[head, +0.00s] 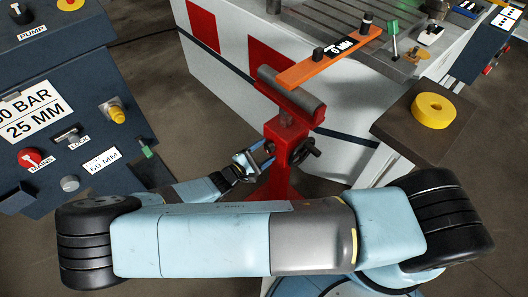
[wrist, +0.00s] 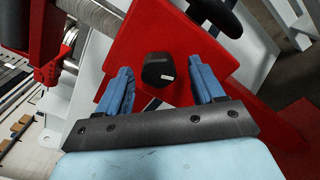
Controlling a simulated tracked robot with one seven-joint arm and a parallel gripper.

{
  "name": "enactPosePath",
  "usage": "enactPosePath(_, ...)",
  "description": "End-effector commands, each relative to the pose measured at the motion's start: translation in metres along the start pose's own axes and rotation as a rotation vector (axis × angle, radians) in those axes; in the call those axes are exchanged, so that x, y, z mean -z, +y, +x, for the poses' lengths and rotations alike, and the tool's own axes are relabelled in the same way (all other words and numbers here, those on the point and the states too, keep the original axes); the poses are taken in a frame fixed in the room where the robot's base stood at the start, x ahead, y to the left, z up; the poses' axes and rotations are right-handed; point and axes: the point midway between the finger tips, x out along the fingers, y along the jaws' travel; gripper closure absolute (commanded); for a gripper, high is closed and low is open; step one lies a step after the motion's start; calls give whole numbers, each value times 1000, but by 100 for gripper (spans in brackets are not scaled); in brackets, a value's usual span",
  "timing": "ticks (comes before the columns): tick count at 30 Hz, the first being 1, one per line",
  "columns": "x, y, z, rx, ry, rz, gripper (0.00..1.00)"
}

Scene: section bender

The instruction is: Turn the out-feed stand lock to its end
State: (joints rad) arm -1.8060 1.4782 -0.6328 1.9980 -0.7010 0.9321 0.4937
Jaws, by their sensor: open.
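The red out-feed stand (head: 283,140) with a grey roller across its top stands in the middle of the head view. In the wrist view its red face (wrist: 190,40) fills the upper middle. A black knob with a small white mark, which looks like the lock (wrist: 158,70), stands out from this face. In the head view I cannot make out this knob clearly. My gripper (head: 255,157) is at the stand's left side. In the wrist view my gripper (wrist: 164,76) is open, with one blue finger on each side of the knob and visible gaps to both.
A black handwheel (head: 304,150) is on the stand, close to my gripper; it also shows in the wrist view (wrist: 215,14). A dark control panel (head: 70,120) stands left, and a white machine body (head: 225,85) behind.

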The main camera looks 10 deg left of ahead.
Motion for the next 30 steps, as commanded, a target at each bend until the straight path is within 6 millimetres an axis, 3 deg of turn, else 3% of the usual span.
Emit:
enactPosePath(11, 1, 1, -11, -1, 1, 1, 33)
enactPosePath(30, 1, 0, -123, 0, 2, 0, 33)
